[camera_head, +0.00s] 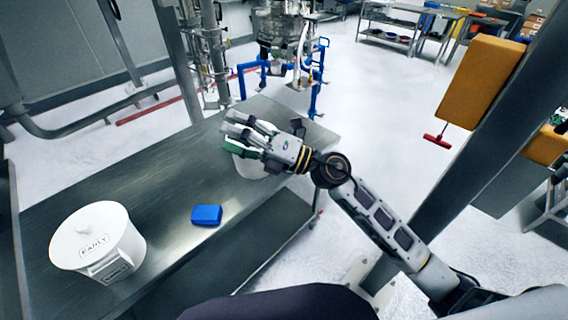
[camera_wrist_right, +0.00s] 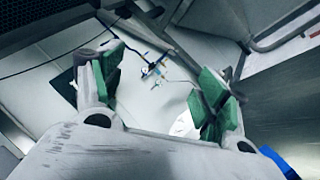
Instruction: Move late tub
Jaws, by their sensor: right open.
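A white lidded tub marked EARLY (camera_head: 98,240) stands upright at the near left of the metal table (camera_head: 165,185). A second pale, rounded thing (camera_head: 247,168) on the table shows only partly beneath my right gripper (camera_head: 236,134). It may be the late tub, but I see no label on it. My right gripper is open, with its fingers pointing left, near the table's far right part. In the right wrist view its green-padded fingers (camera_wrist_right: 160,88) are spread apart with nothing held between them. My left gripper is not in view.
A blue block (camera_head: 206,215) lies on the table between the two pale things. A steel machine with blue tubing (camera_head: 290,45) stands behind the table. A yellow box on a dark post (camera_head: 480,80) is at the right. The table's middle is mostly clear.

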